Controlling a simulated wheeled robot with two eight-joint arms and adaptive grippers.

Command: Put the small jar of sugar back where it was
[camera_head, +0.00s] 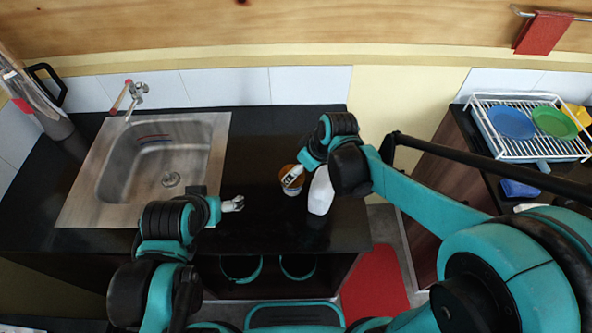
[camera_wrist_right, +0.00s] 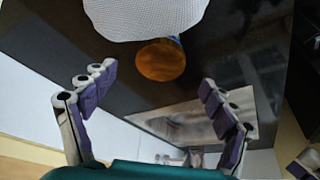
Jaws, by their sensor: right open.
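A small round jar with an orange-brown top (camera_head: 291,189) stands on the black counter, partly hidden behind my right gripper (camera_head: 294,177). In the right wrist view, the jar's orange top (camera_wrist_right: 160,61) shows ahead of and between the fingers, with a bit of blue at its edge. My right gripper (camera_wrist_right: 158,80) is open there, its fingers spread wide with nothing between the pads. My left gripper (camera_head: 233,204) hangs over the counter right of the sink; its opening is too small to judge.
A white bottle or container (camera_head: 320,192) stands just right of the jar, close to my right gripper. A steel sink (camera_head: 100,205) is on the left. A white dish rack (camera_head: 500,148) with blue and green plates is at the right. Black counter lies free between sink and jar.

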